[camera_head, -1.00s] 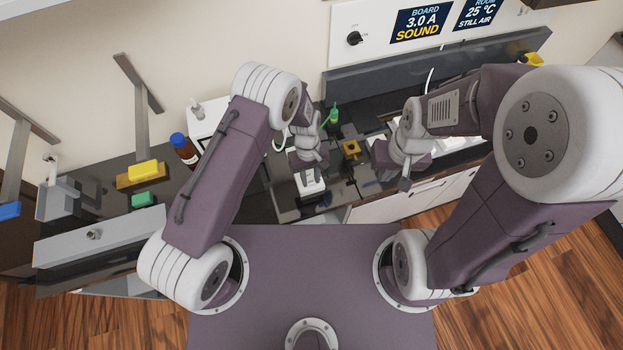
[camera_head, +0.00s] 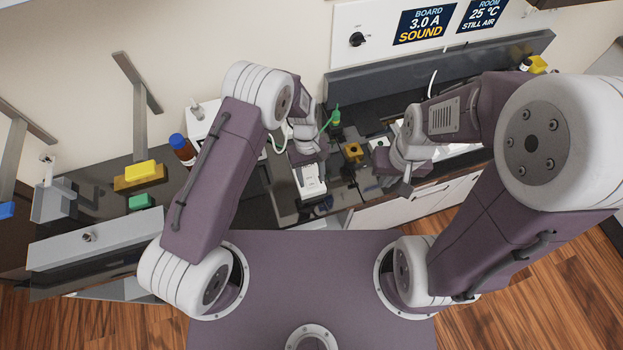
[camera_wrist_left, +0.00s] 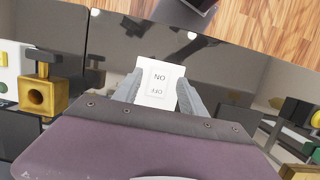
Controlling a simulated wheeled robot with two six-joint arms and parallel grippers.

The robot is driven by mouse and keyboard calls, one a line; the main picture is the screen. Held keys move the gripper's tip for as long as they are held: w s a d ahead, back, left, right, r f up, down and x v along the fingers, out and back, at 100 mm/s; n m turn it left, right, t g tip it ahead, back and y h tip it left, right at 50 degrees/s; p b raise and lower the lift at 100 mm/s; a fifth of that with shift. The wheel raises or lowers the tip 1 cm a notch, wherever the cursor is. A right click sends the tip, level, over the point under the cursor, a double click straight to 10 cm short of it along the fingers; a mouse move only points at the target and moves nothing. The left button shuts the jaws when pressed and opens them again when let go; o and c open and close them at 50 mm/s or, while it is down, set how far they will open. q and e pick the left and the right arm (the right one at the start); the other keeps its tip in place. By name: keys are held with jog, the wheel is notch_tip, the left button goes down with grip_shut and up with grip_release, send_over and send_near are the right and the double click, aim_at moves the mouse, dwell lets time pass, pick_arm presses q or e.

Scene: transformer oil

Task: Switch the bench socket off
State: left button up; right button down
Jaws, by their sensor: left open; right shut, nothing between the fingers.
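The bench socket (camera_head: 312,186) is a small white block on the dark bench, just below my left gripper (camera_head: 306,158) in the head view. In the left wrist view its white face (camera_wrist_left: 157,73) carries a rocker marked ON and OFF, seen upside down. My left gripper (camera_wrist_left: 158,88) is open, with its two grey fingers on either side of this face. Whether they touch it cannot be told, nor which side of the rocker is pressed. My right gripper (camera_head: 404,188) is shut and empty, over the bench's front edge to the right.
A yellow-brown block (camera_head: 352,152) stands between my grippers; a brass-coloured fitting (camera_wrist_left: 42,93) shows in the wrist view. A brown bottle with a blue cap (camera_head: 183,150) and yellow (camera_head: 140,170) and green (camera_head: 139,201) blocks are at left.

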aim_at(310, 178)
pick_arm(q)
jog(key=b+v, duration=0.2)
jog(key=v, duration=0.5)
jog(key=shift+r, duration=0.25)
